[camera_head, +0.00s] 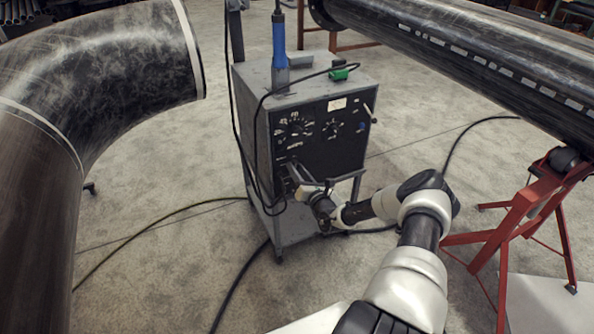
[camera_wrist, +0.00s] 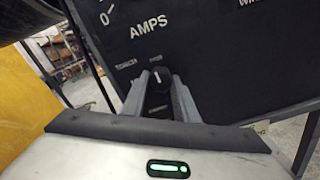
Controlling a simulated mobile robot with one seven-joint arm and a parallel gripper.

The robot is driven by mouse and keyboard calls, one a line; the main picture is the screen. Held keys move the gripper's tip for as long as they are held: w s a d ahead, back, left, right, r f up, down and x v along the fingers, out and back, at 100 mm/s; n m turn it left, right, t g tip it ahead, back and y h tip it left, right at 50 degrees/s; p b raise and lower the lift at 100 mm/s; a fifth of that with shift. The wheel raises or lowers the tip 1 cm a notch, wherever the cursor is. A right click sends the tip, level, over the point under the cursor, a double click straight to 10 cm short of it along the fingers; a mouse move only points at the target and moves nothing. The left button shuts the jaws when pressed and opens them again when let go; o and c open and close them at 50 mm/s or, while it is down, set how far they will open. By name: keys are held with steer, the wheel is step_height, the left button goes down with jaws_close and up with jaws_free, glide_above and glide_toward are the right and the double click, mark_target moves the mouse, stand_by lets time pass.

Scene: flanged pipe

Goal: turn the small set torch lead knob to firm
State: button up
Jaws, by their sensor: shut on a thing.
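The welding power source (camera_head: 300,125) is a grey cabinet on a cart with a black front panel. The small black knob (camera_wrist: 158,77) sits low on that panel, below the AMPS marking, with a white pointer mark facing roughly upward in the wrist view. Small labels stand above and to the left of it, too blurred to read surely. My gripper (camera_head: 295,188) reaches the lower left of the panel. In the wrist view its two grey fingers (camera_wrist: 159,90) are shut on the knob, one on each side. In the head view the knob is hidden behind my gripper.
Larger dials (camera_head: 294,128) sit higher on the panel. A blue-handled torch (camera_head: 279,50) stands at the cabinet top, its black cable hanging beside the panel. A large pipe elbow (camera_head: 90,70) fills the left. A long pipe (camera_head: 480,50) rests on a red stand (camera_head: 530,205) at right.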

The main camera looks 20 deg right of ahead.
steer(key=shift+f, duration=0.1)
steer(key=o, duration=1.1)
steer(key=shift+c, duration=0.2)
steer(key=s+p, duration=0.3)
steer(key=s, duration=1.4)
steer(key=shift+s+d+p, duration=0.25)
steer(key=shift+d+p, duration=0.05)
